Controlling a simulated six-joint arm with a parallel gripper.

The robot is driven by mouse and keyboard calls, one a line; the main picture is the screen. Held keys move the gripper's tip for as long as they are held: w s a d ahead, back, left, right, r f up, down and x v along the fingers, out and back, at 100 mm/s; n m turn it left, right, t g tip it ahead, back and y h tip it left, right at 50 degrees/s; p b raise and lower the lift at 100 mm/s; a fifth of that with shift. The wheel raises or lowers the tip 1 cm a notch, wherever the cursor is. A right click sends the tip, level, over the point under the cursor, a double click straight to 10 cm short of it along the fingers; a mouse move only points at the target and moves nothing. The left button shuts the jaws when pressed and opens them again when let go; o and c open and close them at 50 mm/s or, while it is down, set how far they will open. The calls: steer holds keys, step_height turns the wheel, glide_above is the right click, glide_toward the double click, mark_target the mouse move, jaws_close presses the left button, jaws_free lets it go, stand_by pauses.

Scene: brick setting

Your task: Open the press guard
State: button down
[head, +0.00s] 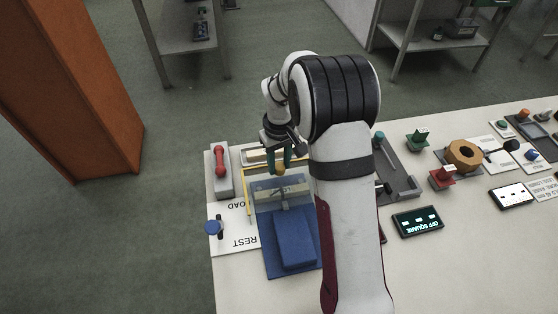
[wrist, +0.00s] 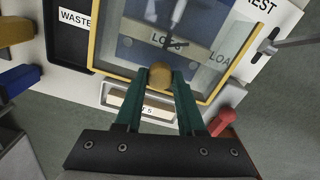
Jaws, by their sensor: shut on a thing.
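The press guard is a clear panel with a yellow frame (wrist: 212,92), and its round ochre knob (wrist: 160,76) sits at the edge nearest my gripper. In the head view the knob (head: 280,170) shows just above the blue press (head: 294,243), and the clear panel (head: 268,186) lies over the press's near part. My gripper (wrist: 160,82) has its two green fingers shut on the knob; it also shows in the head view (head: 281,162). Through the panel I see a plate with lettering. The frame's far side is hidden in the head view by my arm.
A red handle (head: 220,161) on a grey base stands left of the press. A blue-knobbed lever (head: 212,227) is by the REST label. A dark waste tray (wrist: 75,35) lies beside the guard. A display (head: 418,222) and several coloured parts stand on the right of the table.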

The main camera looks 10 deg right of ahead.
steer(key=s, duration=1.2)
steer(key=c, duration=0.5)
jaws_free()
step_height(320, 180, up, 16)
